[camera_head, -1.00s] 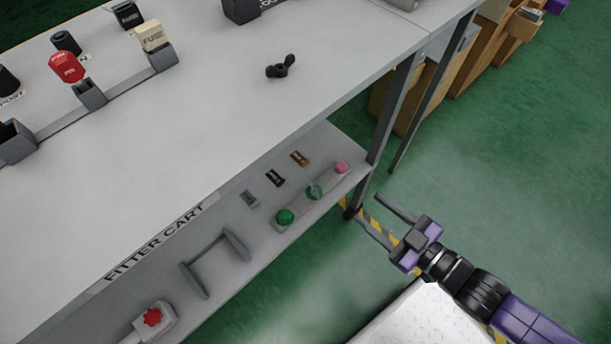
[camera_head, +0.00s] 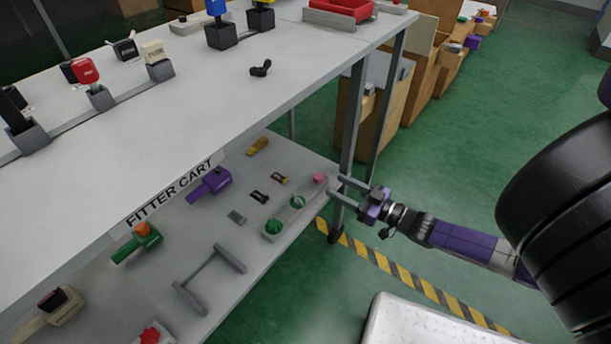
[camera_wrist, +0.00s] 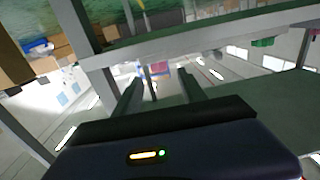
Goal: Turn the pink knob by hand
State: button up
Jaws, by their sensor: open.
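The pink knob (camera_head: 319,178) sits at the far right end of a light grey strip (camera_head: 282,215) on the cart's lower shelf. Two green knobs share this strip, a round one (camera_head: 274,227) and one with a pale marking (camera_head: 297,201). My gripper (camera_head: 337,187) is open and empty just right of the pink knob, beside the cart's leg. Its fingers point left toward the shelf; a small gap to the knob seems to show. In the wrist view, my open fingers (camera_wrist: 160,88) show with nothing between them close up.
The cart's grey leg (camera_head: 352,125) stands close to my fingers. The white tabletop (camera_head: 150,125) overhangs the lower shelf. A grey handle (camera_head: 210,278), a purple lever fixture (camera_head: 210,184) and small clips share the shelf. Green floor (camera_head: 440,180) is open to the right.

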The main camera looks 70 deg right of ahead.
aim_at(319, 178)
jog(key=w, duration=0.3)
jog(key=w+d+b, duration=0.1)
jog(key=w, duration=0.2)
jog(key=w+b, duration=0.1)
jog(key=w, duration=0.2)
jog(key=shift+d+f, duration=0.1)
jog(key=shift+d, duration=0.3)
jog(key=shift+w+d+b, duration=0.2)
jog(key=shift+w+b, duration=0.1)
jog(key=shift+w, duration=0.35)
grip_shut()
